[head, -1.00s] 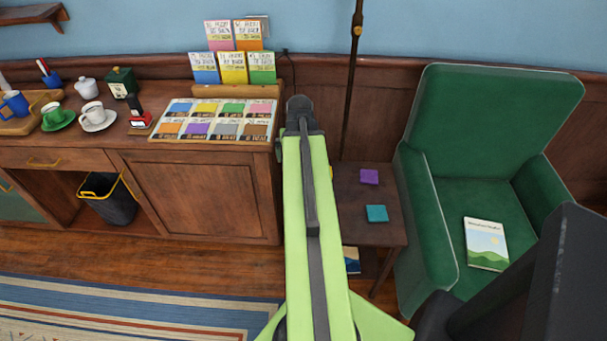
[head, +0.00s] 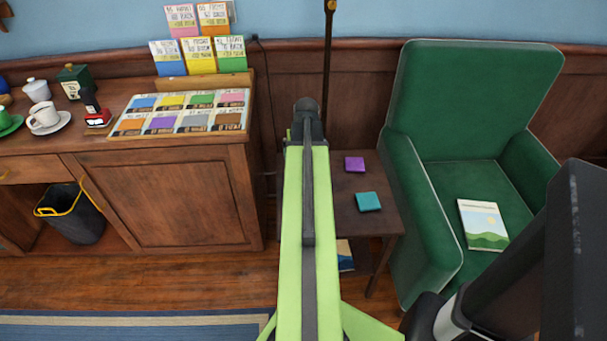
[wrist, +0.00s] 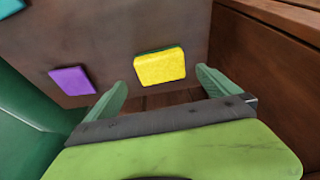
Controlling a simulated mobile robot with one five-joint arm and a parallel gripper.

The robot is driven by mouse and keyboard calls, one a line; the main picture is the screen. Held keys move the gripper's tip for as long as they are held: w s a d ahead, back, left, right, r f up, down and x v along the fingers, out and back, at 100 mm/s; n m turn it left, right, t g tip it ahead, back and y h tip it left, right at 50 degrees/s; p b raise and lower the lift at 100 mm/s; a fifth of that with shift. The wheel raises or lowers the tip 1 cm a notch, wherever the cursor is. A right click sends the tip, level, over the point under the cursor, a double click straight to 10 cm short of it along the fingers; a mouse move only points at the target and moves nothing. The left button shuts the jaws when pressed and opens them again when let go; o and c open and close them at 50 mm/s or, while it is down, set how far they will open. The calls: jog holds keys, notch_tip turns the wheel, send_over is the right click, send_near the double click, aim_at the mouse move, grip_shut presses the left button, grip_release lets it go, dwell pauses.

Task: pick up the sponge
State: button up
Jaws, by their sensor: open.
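A yellow sponge with a green layer along its far edge (wrist: 160,67) lies on the brown side table in the wrist view, close to the table's edge. My gripper (wrist: 160,85) is open and empty, with one green finger on each side of the sponge in the picture. I cannot tell how far above or short of the sponge the fingers are. In the head view the sponge and the fingers are hidden behind my own green arm.
The side table (head: 347,218) also bears a purple square (head: 354,164) and a teal square (head: 368,201). A green armchair (head: 480,100) with a book (head: 483,225) stands to its right. A wooden cabinet (head: 170,195) stands to the left, with a dark bin (head: 72,215).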

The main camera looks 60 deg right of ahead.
jog(key=b+x, duration=0.5)
jog(key=x, duration=0.2)
jog(key=shift+w, duration=0.15)
jog(key=shift+r, duration=0.15)
jog(key=c, duration=1.2)
jog(key=shift+c, duration=0.2)
jog(key=shift+r+p, duration=0.55)
notch_tip(320, 180, up, 4)
jog(key=p, duration=0.4)
jog(key=s+d+r+p, duration=0.3)
jog(key=s+r+p, duration=0.2)
jog(key=s, duration=0.6)
jog(key=shift+s+r+p, duration=0.2)
jog(key=shift+r+p, duration=0.2)
jog(key=shift+r, duration=0.05)
